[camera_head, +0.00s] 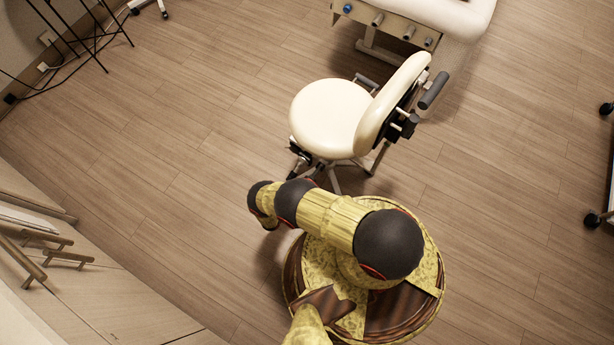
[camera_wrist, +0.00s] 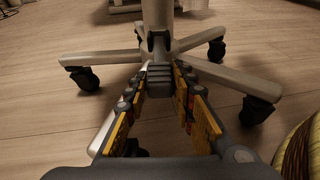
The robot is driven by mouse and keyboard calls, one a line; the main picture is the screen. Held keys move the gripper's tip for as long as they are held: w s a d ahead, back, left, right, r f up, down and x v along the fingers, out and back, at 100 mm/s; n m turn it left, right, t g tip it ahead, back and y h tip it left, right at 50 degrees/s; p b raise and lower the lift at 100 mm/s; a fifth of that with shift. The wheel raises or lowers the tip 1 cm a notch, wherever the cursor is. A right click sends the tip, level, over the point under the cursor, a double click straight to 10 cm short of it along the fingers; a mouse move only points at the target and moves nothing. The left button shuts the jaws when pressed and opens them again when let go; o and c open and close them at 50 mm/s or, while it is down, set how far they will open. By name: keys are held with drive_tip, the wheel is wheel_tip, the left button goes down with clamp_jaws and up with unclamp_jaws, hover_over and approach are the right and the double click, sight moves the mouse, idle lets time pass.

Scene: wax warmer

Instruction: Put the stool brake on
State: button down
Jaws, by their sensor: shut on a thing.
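The stool (camera_head: 325,118) has a round cream seat and a backrest and stands in front of my arm. In the wrist view, its grey column (camera_wrist: 158,20) rises from a base with several legs (camera_wrist: 240,77) on black casters (camera_wrist: 256,110). A dark ribbed block (camera_wrist: 160,84), which looks like the brake pedal, sits low in front of the column. My gripper (camera_wrist: 160,74) has its fingers on either side of this block, shut on it. Whether the brake is on cannot be told. In the head view, my arm hides the gripper and part of the stool's base.
A treatment bed (camera_head: 400,22) stands behind the stool. Drawers with bar handles (camera_head: 68,258) are at the lower left. A black metal stand and cables (camera_head: 75,35) are at the upper left. Casters of another item (camera_head: 592,219) show at the right edge. Wooden floor (camera_head: 500,150) is clear around.

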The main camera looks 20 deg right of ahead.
drive_tip(key=shift+f, duration=0.1)
idle(0.3)
drive_tip(key=c, duration=1.5)
unclamp_jaws()
drive_tip(key=shift+a, duration=0.1)
drive_tip(key=v, duration=1.1)
drive_tip(key=shift+s+a, duration=0.25)
drive_tip(key=shift+a, duration=0.1)
